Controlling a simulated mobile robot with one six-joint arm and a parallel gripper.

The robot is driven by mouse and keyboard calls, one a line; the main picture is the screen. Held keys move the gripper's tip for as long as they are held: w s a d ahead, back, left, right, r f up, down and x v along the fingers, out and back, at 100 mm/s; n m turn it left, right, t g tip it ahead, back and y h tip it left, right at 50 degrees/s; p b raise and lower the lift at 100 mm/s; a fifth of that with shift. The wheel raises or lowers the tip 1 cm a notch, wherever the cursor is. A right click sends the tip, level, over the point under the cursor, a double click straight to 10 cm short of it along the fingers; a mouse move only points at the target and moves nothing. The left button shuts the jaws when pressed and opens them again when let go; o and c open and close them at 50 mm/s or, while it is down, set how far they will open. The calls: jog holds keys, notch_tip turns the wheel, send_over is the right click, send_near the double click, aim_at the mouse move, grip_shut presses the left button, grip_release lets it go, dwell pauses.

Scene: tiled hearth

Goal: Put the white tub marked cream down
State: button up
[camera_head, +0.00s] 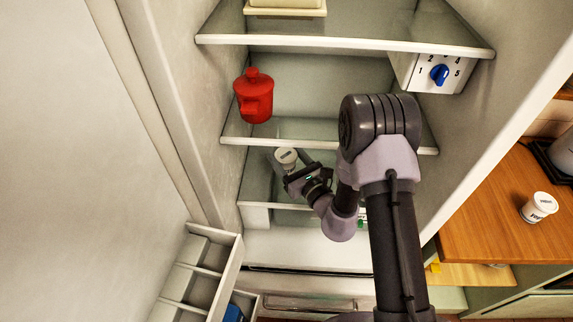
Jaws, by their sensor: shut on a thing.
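A small white tub (286,156) with a dark mark on its lid is inside the open fridge, just below the front edge of the middle shelf (325,146). The mark is too small to read. My gripper (293,164) is shut on this tub, and its body comes from the lower right. The lower shelf (262,206) is beneath it. I cannot tell whether the tub touches that shelf. My arm hides the right part of the middle and lower shelves.
A numbered box with a blue dial (439,74) hangs under the top shelf. The open door's racks (200,270) are at lower left.

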aim_at(291, 170)
notch_tip(291, 170, down, 4)
jog(key=shift+r+b, duration=0.25)
jog(key=shift+b, duration=0.35)
jog(key=shift+s+r, duration=0.1)
jog(key=shift+r, duration=0.05)
jog(key=o, duration=1.6)
jog(key=shift+s+d, duration=0.1)
jog(key=v, duration=1.1)
jog(key=shift+s+d+p, duration=0.25)
jog(key=shift+s+p, duration=0.05)
jog(key=shift+p, duration=0.1)
